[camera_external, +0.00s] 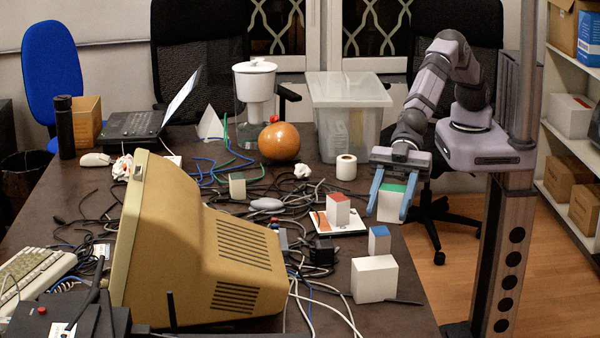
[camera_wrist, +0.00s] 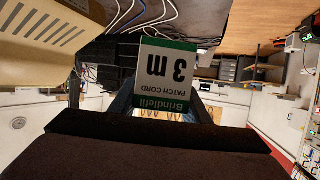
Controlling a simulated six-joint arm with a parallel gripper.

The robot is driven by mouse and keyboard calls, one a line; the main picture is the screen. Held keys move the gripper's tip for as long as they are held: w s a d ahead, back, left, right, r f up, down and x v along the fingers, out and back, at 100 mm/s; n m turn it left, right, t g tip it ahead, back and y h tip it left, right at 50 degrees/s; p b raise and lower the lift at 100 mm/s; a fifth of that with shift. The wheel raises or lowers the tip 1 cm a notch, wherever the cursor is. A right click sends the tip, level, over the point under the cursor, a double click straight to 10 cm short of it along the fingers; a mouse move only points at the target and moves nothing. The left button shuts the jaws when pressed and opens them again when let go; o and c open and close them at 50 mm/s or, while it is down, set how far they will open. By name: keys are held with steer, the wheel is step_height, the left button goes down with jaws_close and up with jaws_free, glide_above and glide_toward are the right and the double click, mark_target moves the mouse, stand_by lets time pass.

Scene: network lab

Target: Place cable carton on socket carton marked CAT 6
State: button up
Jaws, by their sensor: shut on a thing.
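The cable carton (camera_external: 389,202) is a white box with a green top, between the two blue fingers of my gripper (camera_external: 387,214), which is shut on it near the table's right edge. In the wrist view its label (camera_wrist: 167,75) reads "Brindlefil PATCH CORD 3 m", upside down. I cannot tell its height over the table. Small cartons stand on the table: a red-topped one (camera_external: 338,210) on a flat white piece, a blue-topped one (camera_external: 379,240) at or behind a larger white box (camera_external: 374,280), and another (camera_external: 237,186) further left. No CAT 6 marking is readable.
Loose cables (camera_external: 290,195) cover the middle of the table. A beige monitor (camera_external: 205,250) fills the front left. A clear bin (camera_external: 348,110), a tape roll (camera_external: 346,167) and an orange ball (camera_external: 279,142) stand behind. A dark pen (camera_external: 402,301) lies at the right front.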

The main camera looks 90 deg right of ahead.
step_height(320, 180, down, 5)
steer(key=shift+f+b, duration=0.1)
steer(key=shift+b, duration=0.95)
steer(key=shift+f, duration=2.35)
steer(key=shift+f, duration=0.1)
steer(key=o, duration=1.1)
steer(key=shift+f, duration=0.1)
steer(key=b, duration=0.3)
glide_toward(390, 220)
step_height(390, 220, down, 5)
steer(key=shift+s+r, duration=0.1)
